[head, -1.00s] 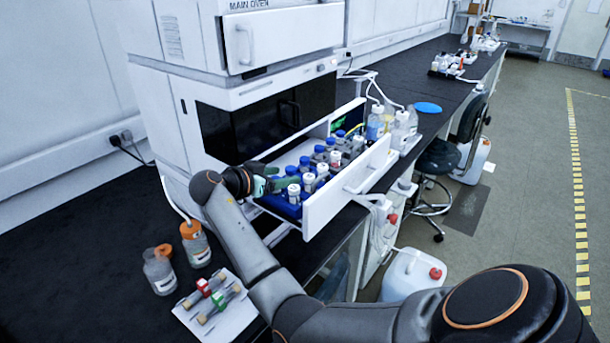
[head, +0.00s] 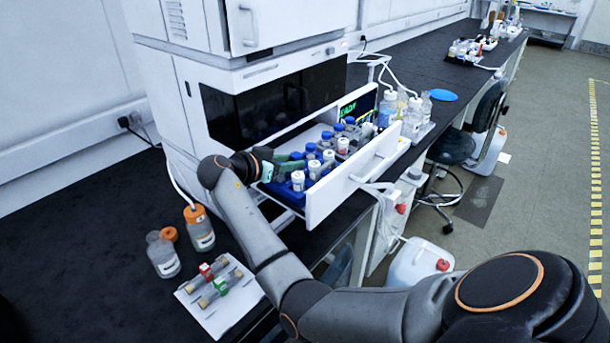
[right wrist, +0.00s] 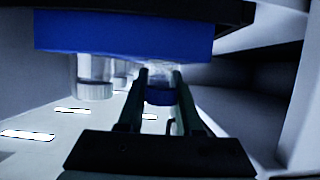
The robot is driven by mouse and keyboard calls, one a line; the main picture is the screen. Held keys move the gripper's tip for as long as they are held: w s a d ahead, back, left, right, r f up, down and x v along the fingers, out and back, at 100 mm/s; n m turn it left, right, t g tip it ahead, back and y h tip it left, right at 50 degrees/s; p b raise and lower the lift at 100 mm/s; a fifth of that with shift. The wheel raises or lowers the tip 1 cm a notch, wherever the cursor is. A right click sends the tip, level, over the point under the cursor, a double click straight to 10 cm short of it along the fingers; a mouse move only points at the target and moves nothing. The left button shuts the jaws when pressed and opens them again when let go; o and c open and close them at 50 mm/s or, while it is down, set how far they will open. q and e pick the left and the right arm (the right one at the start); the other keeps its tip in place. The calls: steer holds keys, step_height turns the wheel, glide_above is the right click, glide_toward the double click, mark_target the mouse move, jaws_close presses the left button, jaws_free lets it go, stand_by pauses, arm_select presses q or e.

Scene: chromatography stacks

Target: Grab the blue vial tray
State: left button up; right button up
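The blue vial tray (head: 281,191) sits inside the pulled-out white drawer (head: 350,185) and holds several vials with blue or white caps. In the right wrist view, the blue tray (right wrist: 125,38) fills the top, with vials pointing downward in the picture. My right gripper (head: 301,163) reaches into the drawer over the tray's left side, low among the vials. In the right wrist view, its fingers (right wrist: 160,73) are apart, with a blue-capped vial (right wrist: 159,97) showing between them. I cannot tell whether they touch it. My left gripper is not in view.
The white instrument (head: 230,75) stands behind the drawer. Clear bottles (head: 410,112) stand right of the drawer. The dark bench at far left is clear.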

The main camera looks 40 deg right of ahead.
jaws_close()
steer(key=shift+d+r, duration=0.1)
steer(key=shift+r, duration=0.15)
stand_by(0.5)
